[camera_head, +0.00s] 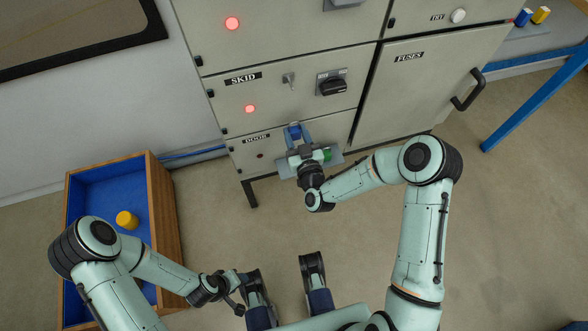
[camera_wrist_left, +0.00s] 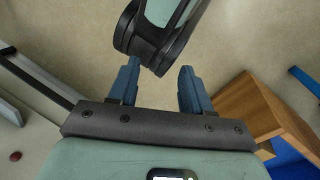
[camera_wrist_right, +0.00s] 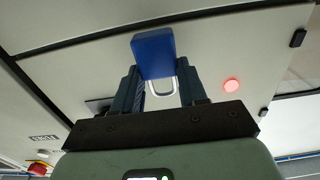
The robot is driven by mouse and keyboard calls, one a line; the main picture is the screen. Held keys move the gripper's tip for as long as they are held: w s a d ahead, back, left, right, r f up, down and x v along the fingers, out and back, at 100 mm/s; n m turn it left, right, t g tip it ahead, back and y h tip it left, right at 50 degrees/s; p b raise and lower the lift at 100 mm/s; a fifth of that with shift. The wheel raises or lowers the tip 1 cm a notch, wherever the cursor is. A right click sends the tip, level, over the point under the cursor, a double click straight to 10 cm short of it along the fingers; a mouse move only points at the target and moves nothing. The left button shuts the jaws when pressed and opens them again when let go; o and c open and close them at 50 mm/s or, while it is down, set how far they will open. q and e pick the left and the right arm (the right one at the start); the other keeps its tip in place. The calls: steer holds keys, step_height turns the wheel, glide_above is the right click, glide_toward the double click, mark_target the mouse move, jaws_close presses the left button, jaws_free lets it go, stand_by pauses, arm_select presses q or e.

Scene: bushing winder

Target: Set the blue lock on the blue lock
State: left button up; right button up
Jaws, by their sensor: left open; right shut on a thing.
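My right gripper (camera_wrist_right: 165,92) is shut on the blue lock (camera_wrist_right: 153,53). In the right wrist view its blue body lies past the fingertips, and its metal shackle (camera_wrist_right: 163,88) shows between the fingers. In the head view the blue lock (camera_head: 294,131) is at the front of the cabinet by the DOOR label, beyond my right gripper (camera_head: 300,146). I cannot tell whether it touches the panel. My left gripper (camera_wrist_left: 158,84) is open and empty, low over the floor. A small blue object (camera_head: 523,17) stands on the table at the top right.
The cabinet carries lit red lamps (camera_head: 250,109), a black rotary switch (camera_head: 332,86) and a key switch (camera_head: 288,79). A wooden box (camera_head: 165,205) with a blue inside holds a yellow object (camera_head: 127,220) at left. A yellow object (camera_head: 541,15) stands at top right. The floor between is clear.

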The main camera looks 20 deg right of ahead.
step_height(320, 180, down, 14)
steer(key=b, duration=0.4)
steer(key=shift+f, duration=0.95)
step_height(320, 180, down, 4)
steer(key=shift+r+b, duration=0.25)
steer(key=shift+b, duration=0.55)
arm_select(q)
steer(key=w+a+f+t+y, duration=0.1)
steer(key=w+a+f, duration=0.3)
steer(key=f, duration=0.3)
steer(key=shift+w+f+n, duration=0.2)
steer(key=shift+w+n, duration=0.05)
steer(key=shift+n, duration=0.15)
arm_select(e)
steer(key=shift+r, duration=0.1)
arm_select(q)
steer(key=shift+s, duration=0.1)
arm_select(e)
steer(key=shift+f, duration=0.2)
steer(key=o, duration=1.1)
arm_select(q)
steer(key=shift+s+f, duration=0.1)
steer(key=shift+f, duration=0.05)
